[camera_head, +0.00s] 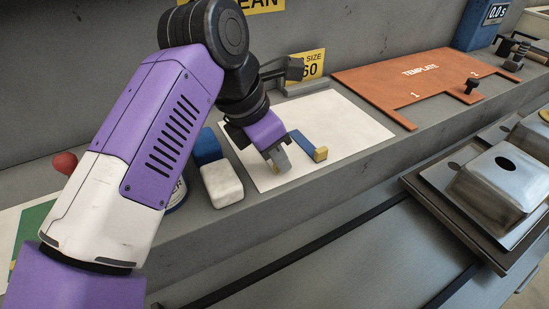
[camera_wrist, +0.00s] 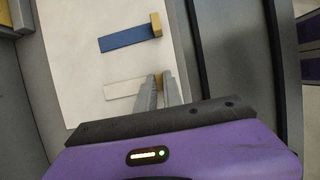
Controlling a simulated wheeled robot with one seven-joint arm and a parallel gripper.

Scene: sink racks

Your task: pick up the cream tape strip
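My gripper (camera_wrist: 159,82) is low over the sheet, with one finger on each side of that block. The gap between the fingers is narrow, and I cannot tell whether they press on the block. In the head view my gripper (camera_head: 278,162) points down at the sheet and hides most of the cream strip. A blue strip (camera_head: 306,142) with a yellow end block lies just to the right.
The white sheet (camera_head: 350,125) lies on a grey ledge. A blue-and-white block (camera_head: 222,185) is left of my gripper. An orange template board (camera_head: 430,80) lies at the back right. Metal sink parts (camera_head: 500,178) sit at the right, below the ledge.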

